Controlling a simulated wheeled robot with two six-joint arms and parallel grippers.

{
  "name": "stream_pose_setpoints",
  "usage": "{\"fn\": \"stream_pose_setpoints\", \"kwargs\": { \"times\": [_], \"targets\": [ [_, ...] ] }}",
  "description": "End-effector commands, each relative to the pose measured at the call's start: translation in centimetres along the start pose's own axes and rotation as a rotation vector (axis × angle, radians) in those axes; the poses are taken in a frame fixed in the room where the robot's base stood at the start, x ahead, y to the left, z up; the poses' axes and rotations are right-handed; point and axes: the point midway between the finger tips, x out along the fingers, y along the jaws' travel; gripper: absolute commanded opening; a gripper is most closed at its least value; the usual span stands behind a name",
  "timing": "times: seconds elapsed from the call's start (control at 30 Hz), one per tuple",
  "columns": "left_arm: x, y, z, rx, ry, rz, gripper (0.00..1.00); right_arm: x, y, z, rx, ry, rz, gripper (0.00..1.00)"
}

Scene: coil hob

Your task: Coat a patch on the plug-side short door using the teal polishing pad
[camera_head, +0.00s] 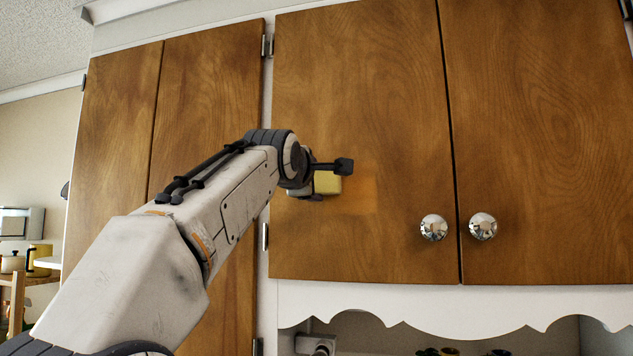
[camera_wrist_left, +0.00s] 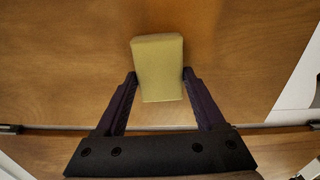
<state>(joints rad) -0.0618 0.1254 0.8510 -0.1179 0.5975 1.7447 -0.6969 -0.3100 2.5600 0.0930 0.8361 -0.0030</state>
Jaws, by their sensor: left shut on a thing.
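My left gripper (camera_head: 314,178) is in front of the short wooden door (camera_head: 360,90), near its left edge. In the left wrist view my left gripper (camera_wrist_left: 159,78) is shut on a yellow pad (camera_wrist_left: 158,68), which looks yellow rather than teal. The pad (camera_head: 328,184) is partly hidden behind the gripper in the head view. It is at or very near the door's face; whether it touches cannot be told. A brighter orange patch (camera_head: 356,194) shows on the door just right of the pad. My right gripper is not in view.
Another short door (camera_head: 550,110) adjoins on the right; both have round chrome knobs (camera_head: 433,228). Tall doors (camera_head: 200,110) stand to the left. Hinges (camera_head: 267,46) line the door's left edge. A scalloped white trim (camera_head: 420,305) runs below, above an open recess.

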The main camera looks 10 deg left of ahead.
Motion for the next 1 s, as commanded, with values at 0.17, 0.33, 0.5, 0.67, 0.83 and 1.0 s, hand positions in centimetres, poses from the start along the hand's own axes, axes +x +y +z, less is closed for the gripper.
{"fn": "stream_pose_setpoints", "kwargs": {
  "times": [0.17,0.33,0.5,0.67,0.83,1.0],
  "targets": [
    [-0.1,0.6,0.4,0.0,-0.002,0.0,0.27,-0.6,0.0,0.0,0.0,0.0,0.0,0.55],
    [0.0,0.4,1.9,0.001,-0.004,-0.001,0.27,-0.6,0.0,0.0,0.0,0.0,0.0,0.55],
    [0.1,0.4,3.3,0.001,-0.004,0.001,0.27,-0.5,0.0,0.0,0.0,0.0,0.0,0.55],
    [0.1,0.3,3.9,0.0,-0.002,0.0,0.27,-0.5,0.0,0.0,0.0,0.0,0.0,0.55],
    [0.1,0.1,4.8,0.0,-0.004,-0.002,0.27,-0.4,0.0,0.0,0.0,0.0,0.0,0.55],
    [0.1,0.0,6.4,-0.001,-0.005,-0.001,0.27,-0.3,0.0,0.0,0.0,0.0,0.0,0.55]
  ]
}}
